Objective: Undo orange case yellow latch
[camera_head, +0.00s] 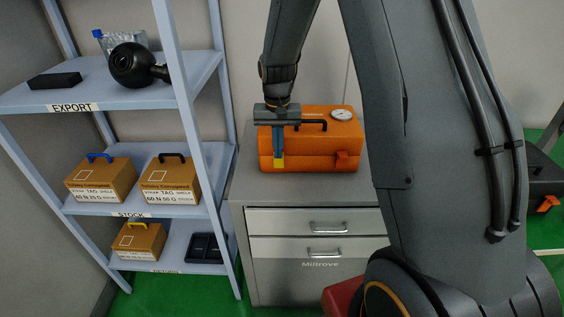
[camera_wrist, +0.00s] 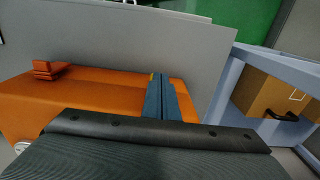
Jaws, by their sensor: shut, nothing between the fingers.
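The orange case (camera_head: 320,151) sits on top of the grey drawer cabinet, with a black handle and a round gauge on its lid. Its yellow latch (camera_head: 279,162) shows at the front left, and an orange latch (camera_head: 342,160) is at the front right. My gripper (camera_head: 278,150) is shut and empty, pointing down at the front left of the case, just over the yellow latch. In the wrist view the fingers (camera_wrist: 162,98) lie against the case's orange surface (camera_wrist: 95,90), and only a sliver of yellow shows at their tips. I cannot tell whether they touch the latch.
The cabinet (camera_head: 312,222) has drawers with silver handles. A shelf rack (camera_head: 187,82) at left holds tagged boxes, a black round object and trays. My arm fills the right of the head view. A dark case with an orange latch (camera_head: 545,204) is at far right.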

